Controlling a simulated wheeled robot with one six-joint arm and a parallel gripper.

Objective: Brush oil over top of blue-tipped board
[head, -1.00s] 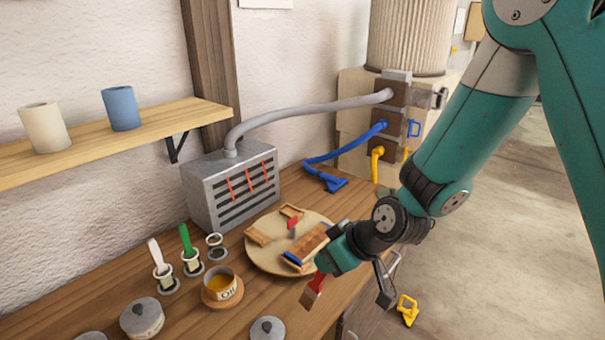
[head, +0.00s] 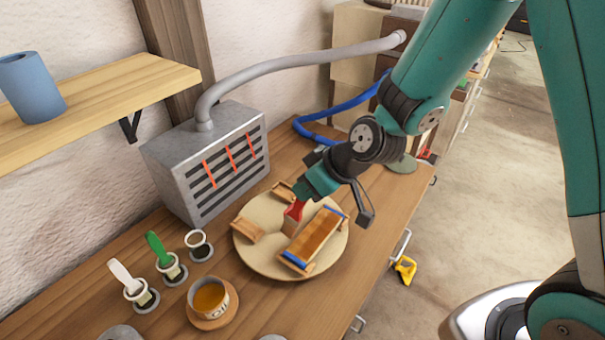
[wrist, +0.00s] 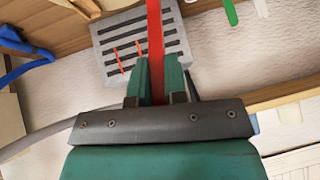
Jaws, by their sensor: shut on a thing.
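My gripper (head: 303,197) is shut on a red-handled brush (head: 293,216). The brush points down over the round board, close to the left side of the blue-tipped board (head: 316,238). I cannot tell whether its bristles touch anything. In the wrist view the red handle (wrist: 156,50) stands between the fingers. The blue-tipped board is a brown plank with blue ends, lying across small wooden supports on the round board (head: 265,264). A cup of oil (head: 211,299) stands on a wooden coaster to the lower left.
Two smaller wooden pieces (head: 246,231) (head: 284,190) lie on the round board. A grey slotted box (head: 215,165) with a hose stands behind. White-handled (head: 124,277) and green-handled (head: 160,249) brushes stand in holders at left. The bench front is clear.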

